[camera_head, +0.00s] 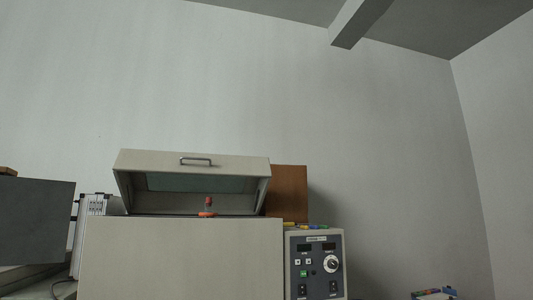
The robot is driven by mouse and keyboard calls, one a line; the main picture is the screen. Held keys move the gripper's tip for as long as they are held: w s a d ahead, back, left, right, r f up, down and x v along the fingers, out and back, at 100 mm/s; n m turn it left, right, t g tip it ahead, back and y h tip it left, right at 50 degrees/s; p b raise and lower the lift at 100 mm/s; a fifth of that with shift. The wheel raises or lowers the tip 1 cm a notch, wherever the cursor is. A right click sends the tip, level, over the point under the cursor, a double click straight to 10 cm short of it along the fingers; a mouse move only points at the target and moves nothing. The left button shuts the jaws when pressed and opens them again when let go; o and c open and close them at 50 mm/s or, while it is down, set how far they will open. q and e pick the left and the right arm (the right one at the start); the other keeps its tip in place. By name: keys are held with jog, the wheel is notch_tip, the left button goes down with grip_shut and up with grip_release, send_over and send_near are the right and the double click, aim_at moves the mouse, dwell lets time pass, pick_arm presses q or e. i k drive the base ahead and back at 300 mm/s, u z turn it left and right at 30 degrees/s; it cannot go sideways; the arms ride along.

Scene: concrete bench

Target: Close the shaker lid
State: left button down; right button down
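The shaker is a large beige box (180,260) at the lower left of the middle. Its lid (140,162) stands raised and open, with a metal handle (196,160) on its upper front and a greenish window (185,182). A small object with a red top and orange base (208,206) shows in the opening under the lid. The rest of the shaker's inside is hidden behind its front wall. Neither of my grippers is in view.
A control panel (317,262) with a dial and buttons stands right of the shaker. A brown box (288,190) is behind it. A silver case (93,206) and a dark grey box (35,220) are at left. Small coloured items (435,292) lie at lower right.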

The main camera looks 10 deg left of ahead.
aim_at(134, 170)
jog(key=i, duration=0.9)
jog(key=u, duration=0.1)
